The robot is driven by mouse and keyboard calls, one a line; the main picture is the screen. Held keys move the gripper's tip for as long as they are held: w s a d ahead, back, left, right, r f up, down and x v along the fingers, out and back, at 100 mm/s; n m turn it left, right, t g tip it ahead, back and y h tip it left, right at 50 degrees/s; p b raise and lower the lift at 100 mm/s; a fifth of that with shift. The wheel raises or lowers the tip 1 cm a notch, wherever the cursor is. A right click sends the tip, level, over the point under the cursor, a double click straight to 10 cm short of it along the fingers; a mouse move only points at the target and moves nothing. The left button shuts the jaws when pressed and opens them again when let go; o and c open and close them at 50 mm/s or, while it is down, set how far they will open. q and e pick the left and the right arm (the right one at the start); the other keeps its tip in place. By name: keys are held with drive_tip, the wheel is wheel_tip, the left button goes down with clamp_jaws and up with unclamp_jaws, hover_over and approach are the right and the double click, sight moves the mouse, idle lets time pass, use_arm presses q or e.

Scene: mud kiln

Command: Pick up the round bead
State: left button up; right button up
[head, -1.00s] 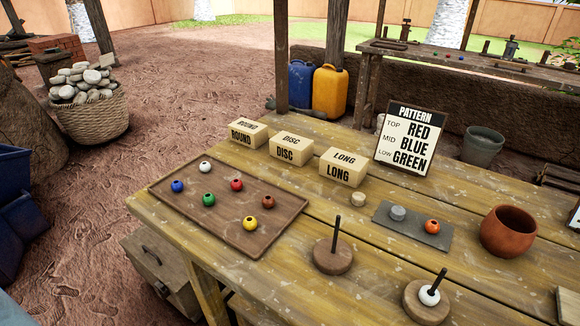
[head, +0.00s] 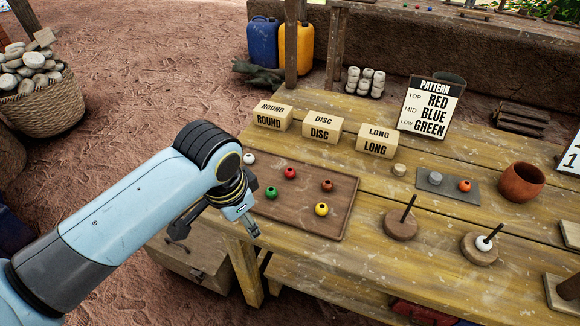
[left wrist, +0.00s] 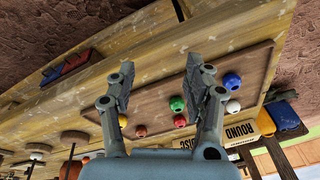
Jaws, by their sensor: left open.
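Several small round beads sit on a brown wooden tray (head: 345,215): white (head: 249,158), red (head: 290,173), green (head: 271,192), brown-orange (head: 327,185) and yellow (head: 321,209). A blue bead (left wrist: 232,81) shows in the left wrist view; my arm hides it in the head view. An orange bead (head: 464,186) lies on a grey slate (head: 447,192) beside a grey disc (head: 435,178). The frames do not single out one bead. My left gripper (head: 250,230) is open and empty near the tray's front left edge, also seen in the left wrist view (left wrist: 160,68). My right gripper is out of view.
Blocks marked ROUND (head: 269,121), DISC (head: 319,134) and LONG (head: 375,146) stand behind the tray. A pattern sign (head: 428,108) reads red, blue, green. Two peg stands (head: 401,226) (head: 478,252), one with a white bead, and a clay pot (head: 521,183) are to the right.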

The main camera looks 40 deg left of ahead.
use_arm(q)
drive_tip(key=w+r, duration=0.1)
drive_tip(key=w, duration=0.2)
drive_tip(key=w+r+m, duration=0.1)
drive_tip(key=w, duration=0.2)
drive_tip(key=w+a+r+m+g+p, duration=0.1)
drive_tip(key=w, duration=0.3)
wheel_tip(320, 180, up, 5)
drive_tip(key=m+g, duration=0.1)
drive_tip(key=m, duration=0.2)
hover_over(290, 169)
drive_tip(key=shift+d+f+h, duration=0.15)
drive_tip(key=shift+f+h, duration=0.15)
drive_tip(key=shift+h, duration=0.1)
wheel_tip(290, 169, down, 4)
drive_tip(key=shift+r, duration=0.1)
drive_tip(key=shift+f, duration=0.65)
drive_tip(key=f, duration=0.4)
drive_tip(key=shift+s+f, duration=0.25)
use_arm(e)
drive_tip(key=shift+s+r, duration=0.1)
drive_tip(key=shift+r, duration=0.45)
use_arm(q)
drive_tip(key=shift+c, duration=0.3)
